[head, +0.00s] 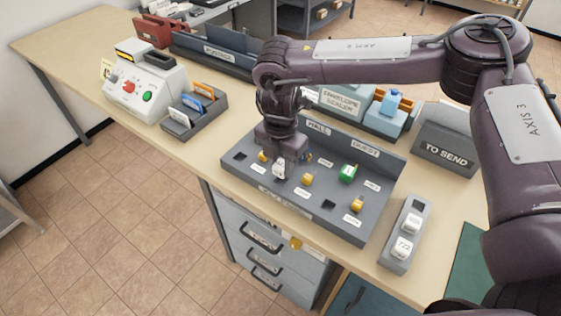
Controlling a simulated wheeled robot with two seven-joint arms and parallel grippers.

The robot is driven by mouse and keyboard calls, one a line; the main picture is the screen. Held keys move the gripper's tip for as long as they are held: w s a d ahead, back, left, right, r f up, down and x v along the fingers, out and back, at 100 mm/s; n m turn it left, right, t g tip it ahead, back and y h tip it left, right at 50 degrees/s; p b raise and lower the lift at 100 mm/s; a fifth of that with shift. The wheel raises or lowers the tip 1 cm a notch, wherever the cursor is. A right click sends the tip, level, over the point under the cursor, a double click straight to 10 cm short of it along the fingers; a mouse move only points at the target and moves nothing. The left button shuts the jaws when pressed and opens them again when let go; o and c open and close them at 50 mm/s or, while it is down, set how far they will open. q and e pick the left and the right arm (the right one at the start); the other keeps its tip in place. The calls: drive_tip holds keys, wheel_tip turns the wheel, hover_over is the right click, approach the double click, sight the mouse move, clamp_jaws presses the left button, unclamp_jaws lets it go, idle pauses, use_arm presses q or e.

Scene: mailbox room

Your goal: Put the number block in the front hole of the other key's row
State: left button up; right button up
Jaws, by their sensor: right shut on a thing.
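The grey key board (225,168) stands on the table, with "HALL" and "GUEST" on its back panel. Yellow keys stand on it at left (262,156), middle (307,179) and right (357,204). Dark open holes show at the left (240,157) and front right (328,204). My right gripper (279,157) points down, shut on a white number block (279,170) between the left and middle keys. I cannot tell whether the block is seated in a hole; its number is unreadable. My left gripper is not in view.
A narrow grey tray (393,265) with two white number blocks stands right of the board. A card holder (205,120) and button machine (145,85) stand left.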

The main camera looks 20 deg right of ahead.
drive_tip(key=shift+f, duration=0.2)
drive_tip(key=shift+f, duration=0.15)
idle(0.3)
drive_tip(key=shift+f, duration=0.6)
drive_tip(key=shift+b, duration=0.3)
drive_tip(key=shift+f, duration=0.35)
drive_tip(key=o, duration=1)
wheel_tip(320, 180, up, 7)
drive_tip(key=p, duration=0.6)
